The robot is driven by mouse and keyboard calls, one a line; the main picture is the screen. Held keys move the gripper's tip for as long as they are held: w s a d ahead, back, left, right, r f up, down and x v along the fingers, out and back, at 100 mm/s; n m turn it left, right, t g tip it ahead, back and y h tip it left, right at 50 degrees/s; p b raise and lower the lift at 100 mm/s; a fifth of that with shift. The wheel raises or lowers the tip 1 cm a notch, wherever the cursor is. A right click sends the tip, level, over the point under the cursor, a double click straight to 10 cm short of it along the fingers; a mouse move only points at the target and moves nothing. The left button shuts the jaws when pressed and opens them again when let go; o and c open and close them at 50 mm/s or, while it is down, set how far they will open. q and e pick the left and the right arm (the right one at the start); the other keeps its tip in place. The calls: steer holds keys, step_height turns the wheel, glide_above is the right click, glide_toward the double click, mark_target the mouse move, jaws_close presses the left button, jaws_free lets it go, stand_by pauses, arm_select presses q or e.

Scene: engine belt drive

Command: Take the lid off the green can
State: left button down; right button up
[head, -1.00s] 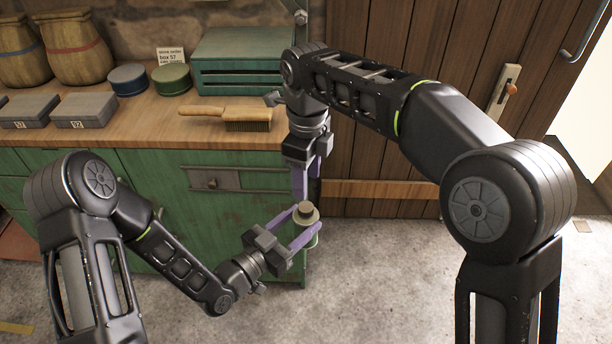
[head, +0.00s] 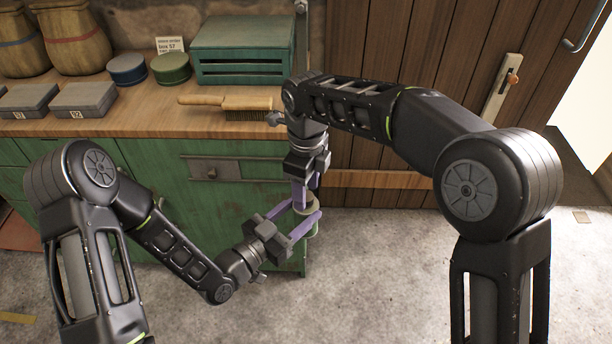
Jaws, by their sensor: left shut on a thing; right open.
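The green can (head: 312,231) is held up in front of the green cabinet, mostly hidden by the grippers. My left gripper (head: 307,211) is shut on the can, with a purple finger on each side of it. The pale lid (head: 311,203) sits on top of the can, its knob hidden by the other gripper. My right gripper (head: 306,193) points down from above and is open, its fingers at the lid. I cannot tell whether they touch it.
The wooden bench top (head: 150,124) carries a brush (head: 235,104), a blue round tin (head: 127,70), a green round tin (head: 170,69), a green crate (head: 243,50), grey boxes (head: 84,100) and sacks (head: 75,37). A plank door (head: 400,50) stands behind my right arm.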

steer(key=shift+f, duration=0.5)
jaws_close()
stand_by(0.4)
